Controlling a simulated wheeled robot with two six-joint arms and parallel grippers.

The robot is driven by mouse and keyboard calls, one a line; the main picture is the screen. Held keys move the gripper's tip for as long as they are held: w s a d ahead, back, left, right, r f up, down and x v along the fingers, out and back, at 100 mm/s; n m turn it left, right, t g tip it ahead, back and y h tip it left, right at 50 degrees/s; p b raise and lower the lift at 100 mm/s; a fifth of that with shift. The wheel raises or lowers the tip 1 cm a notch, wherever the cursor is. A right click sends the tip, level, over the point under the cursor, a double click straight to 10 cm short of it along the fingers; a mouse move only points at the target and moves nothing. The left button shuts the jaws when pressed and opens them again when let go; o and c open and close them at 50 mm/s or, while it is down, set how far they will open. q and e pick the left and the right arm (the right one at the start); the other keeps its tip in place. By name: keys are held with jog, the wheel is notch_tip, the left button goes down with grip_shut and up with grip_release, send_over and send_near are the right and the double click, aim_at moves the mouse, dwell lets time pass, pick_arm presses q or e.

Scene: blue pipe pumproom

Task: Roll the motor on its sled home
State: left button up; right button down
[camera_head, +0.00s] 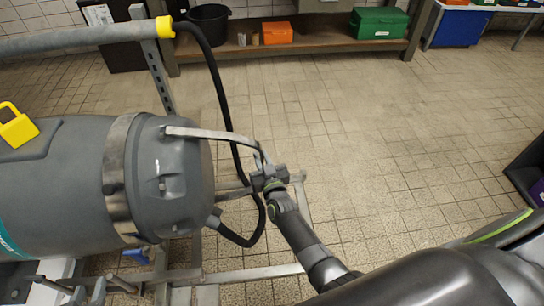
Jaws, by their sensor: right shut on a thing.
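The motor (70,185) is a large grey cylinder with a metal band, lying on its side at the left. Its rounded end cap (175,180) faces right. A pale metal handle (205,134) reaches out from the end cap. The sled (240,275) is a frame of grey metal rails under the motor, partly hidden by it. My right gripper (266,176) is shut on the outer part of the handle, right of the end cap. My left gripper is not in view.
A black hose (222,100) hangs from a grey pipe (80,40) and loops down beside the end cap. A wooden shelf (340,40) at the back holds an orange box (277,33) and a green box (378,22). A dark bin (525,170) stands at the right. Tiled floor between is clear.

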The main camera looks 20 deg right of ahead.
pick_arm(q)
jog(key=shift+s+a+f, duration=0.1)
jog(key=shift+s+f, duration=0.05)
pick_arm(e)
jog(key=shift+w+a+r, duration=0.1)
jog(key=shift+w+a, duration=0.05)
jog(key=shift+a, duration=0.45)
jog(key=c, duration=1.7)
grip_release()
jog(key=shift+o, duration=1.1)
jog(key=shift+w+a, duration=0.1)
jog(key=shift+a, duration=0.1)
pick_arm(q)
jog(key=shift+a, duration=0.15)
pick_arm(e)
jog(key=shift+d, duration=0.2)
